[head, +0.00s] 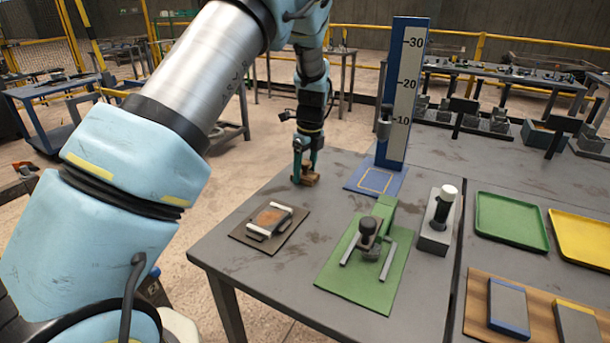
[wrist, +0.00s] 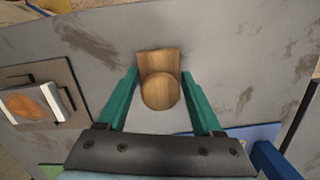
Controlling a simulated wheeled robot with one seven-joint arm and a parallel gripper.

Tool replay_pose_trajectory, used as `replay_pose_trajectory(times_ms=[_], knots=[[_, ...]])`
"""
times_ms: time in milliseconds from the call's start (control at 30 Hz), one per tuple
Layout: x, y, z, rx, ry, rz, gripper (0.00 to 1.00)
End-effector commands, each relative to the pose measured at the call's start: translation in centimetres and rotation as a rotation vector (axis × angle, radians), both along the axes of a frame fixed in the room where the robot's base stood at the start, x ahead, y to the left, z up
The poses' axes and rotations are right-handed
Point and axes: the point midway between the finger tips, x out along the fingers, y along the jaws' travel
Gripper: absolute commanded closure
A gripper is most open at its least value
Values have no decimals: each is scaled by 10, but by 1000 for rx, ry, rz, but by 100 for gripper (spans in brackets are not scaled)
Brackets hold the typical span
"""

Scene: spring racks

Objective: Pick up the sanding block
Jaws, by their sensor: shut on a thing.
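The sanding block (wrist: 158,62) is a light wooden block with a rounded knob on top, seen from above in the wrist view. It also shows in the head view (head: 311,180) at the table's far left corner. My gripper (wrist: 161,76) has its two green fingers on either side of the block, shut on it. In the head view my gripper (head: 305,174) points straight down over the block. The block is at or very near the table top; I cannot tell whether it touches.
A blue height gauge (head: 404,85) stands on a blue mat to the right of the block. A brown pad with a clamped piece (head: 272,218) lies nearer. A green fixture (head: 372,255), green tray (head: 511,222) and yellow tray (head: 580,238) are further right.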

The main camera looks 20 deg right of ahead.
Motion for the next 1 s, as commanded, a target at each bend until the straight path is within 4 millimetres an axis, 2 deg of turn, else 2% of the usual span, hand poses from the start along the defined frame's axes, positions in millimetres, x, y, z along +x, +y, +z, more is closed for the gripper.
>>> replay_pose_trajectory(times_ms=[33, 300, 400, 667, 767, 1000], knots=[[0, 0, 0, 0, 0, 0, 56], [0, 0, 0, 0, 0, 0, 87], [0, 0, 0, 0, 0, 0, 95], [0, 0, 4, -2, -1, 0, 95], [1, -1, 15, -3, -2, -1, 95], [1, -1, 62, -5, -4, -1, 95]])
